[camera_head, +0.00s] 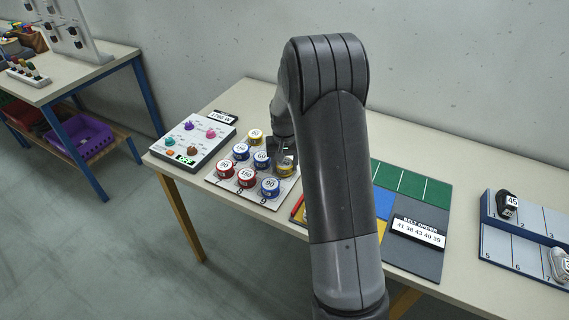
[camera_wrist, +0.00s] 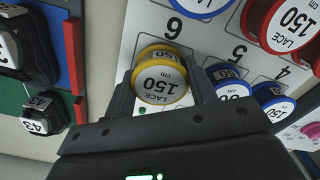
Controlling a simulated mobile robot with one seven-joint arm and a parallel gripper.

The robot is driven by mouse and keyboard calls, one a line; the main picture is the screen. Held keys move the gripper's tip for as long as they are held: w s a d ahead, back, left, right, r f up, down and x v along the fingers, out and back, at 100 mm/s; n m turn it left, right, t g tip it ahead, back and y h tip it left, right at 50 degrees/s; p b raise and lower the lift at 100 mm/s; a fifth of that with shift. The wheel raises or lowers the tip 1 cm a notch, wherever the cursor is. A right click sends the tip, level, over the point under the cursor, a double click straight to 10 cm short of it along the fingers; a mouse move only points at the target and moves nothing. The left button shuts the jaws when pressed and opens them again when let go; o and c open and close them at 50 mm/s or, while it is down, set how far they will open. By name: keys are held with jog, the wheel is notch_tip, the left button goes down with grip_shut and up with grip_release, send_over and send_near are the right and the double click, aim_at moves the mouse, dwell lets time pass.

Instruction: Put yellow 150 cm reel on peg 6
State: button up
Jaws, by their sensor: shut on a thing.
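The yellow reel marked LACE 150 (camera_wrist: 160,84) sits between the two fingers of my gripper (camera_wrist: 162,88), which is shut on it. In the head view the yellow reel (camera_head: 286,171) is at the right end of the middle row of the white peg board (camera_head: 212,180), with my gripper (camera_head: 281,150) over it. In the wrist view the label 6 (camera_wrist: 173,27) lies right beside the reel, so it is at place 6. The peg itself is hidden. I cannot tell whether the reel is fully down on it.
Blue reels (camera_head: 262,158) stand left of the yellow one; red reels (camera_head: 246,178) and a blue reel (camera_head: 270,188) stand in front. Another yellow reel (camera_head: 256,136) is behind. A knob panel (camera_head: 196,140) lies left, a coloured mat (camera_head: 412,266) right.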

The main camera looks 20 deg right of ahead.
aim_at(284, 163)
jog(key=shift+f, duration=0.4)
jog(key=o, duration=1)
jog(key=shift+c, duration=0.2)
notch_tip(284, 163, up, 12)
jog(key=s+a+r+t, duration=0.1)
jog(key=s+a+r, duration=0.1)
jog(key=s+r, duration=0.6)
jog(key=s+a+r+n+t, duration=0.1)
jog(key=s+a+r+t, duration=0.1)
jog(key=s, duration=1)
jog(key=s+a+r+n+t, duration=0.1)
jog(key=s+a+r+t, duration=0.1)
jog(key=s, duration=1)
jog(key=shift+s+r+t, duration=0.2)
jog(key=shift+r+t, duration=0.1)
jog(key=shift+r, duration=0.6)
jog(key=shift+a, duration=0.1)
